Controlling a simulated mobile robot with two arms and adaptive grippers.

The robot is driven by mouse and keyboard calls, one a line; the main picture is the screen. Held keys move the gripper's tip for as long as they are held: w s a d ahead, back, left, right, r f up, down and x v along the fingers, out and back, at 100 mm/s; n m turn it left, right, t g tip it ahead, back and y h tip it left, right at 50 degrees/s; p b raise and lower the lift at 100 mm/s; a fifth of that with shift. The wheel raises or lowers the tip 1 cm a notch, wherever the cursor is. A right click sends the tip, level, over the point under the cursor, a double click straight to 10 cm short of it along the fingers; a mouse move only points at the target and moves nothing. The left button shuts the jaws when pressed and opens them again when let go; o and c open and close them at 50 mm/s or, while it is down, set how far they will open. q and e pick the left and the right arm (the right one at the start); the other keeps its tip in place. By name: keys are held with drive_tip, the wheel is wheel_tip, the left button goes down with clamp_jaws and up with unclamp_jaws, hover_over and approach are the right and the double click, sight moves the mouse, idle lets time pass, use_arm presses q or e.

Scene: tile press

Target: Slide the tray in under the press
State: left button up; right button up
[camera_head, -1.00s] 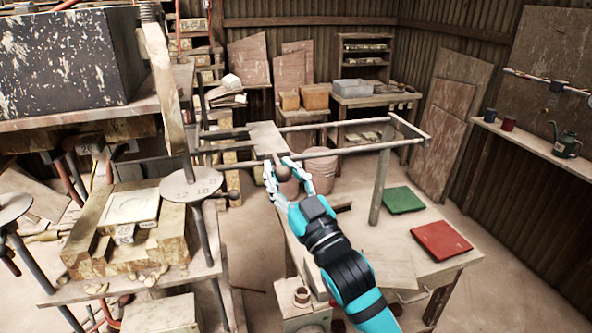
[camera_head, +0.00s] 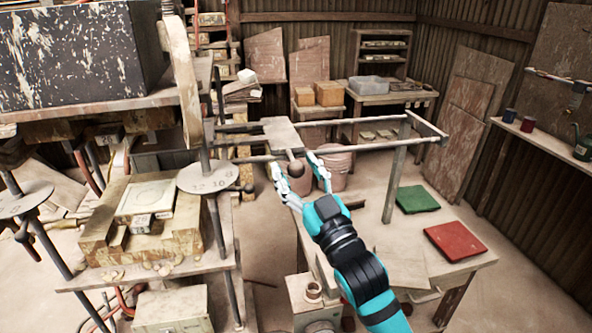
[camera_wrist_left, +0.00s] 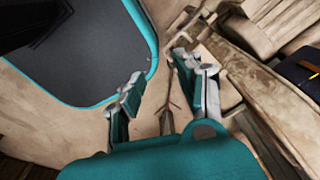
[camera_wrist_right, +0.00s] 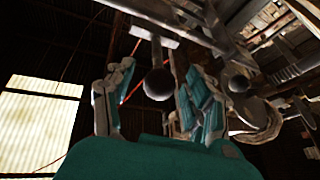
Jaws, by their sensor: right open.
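A flat grey plate (camera_head: 281,134), which looks like the tray, lies across two rails right of the press. A round ball knob (camera_head: 296,168) is at its near edge. The press (camera_head: 80,60), with its dark speckled block, stands at the left. My right gripper (camera_head: 298,170) is open, its fingers on either side of the knob. In the right wrist view the knob (camera_wrist_right: 158,84) shows between the spread fingers (camera_wrist_right: 150,95), with gaps beside it. My left gripper (camera_wrist_left: 152,80) is open and empty in its own wrist view, and not seen in the head view.
The rails (camera_head: 375,146) end at a crossbar on the right. A numbered disc (camera_head: 208,177) stands between press and plate. A pale tile (camera_head: 149,197) sits on a wooden block at the left. Green (camera_head: 416,199) and red (camera_head: 455,241) squares lie on the bench.

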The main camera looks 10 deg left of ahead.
drive_tip(key=v, duration=1.1)
drive_tip(key=shift+s+d, duration=0.15)
drive_tip(key=shift+s, duration=0.1)
drive_tip(key=shift+f, duration=0.1)
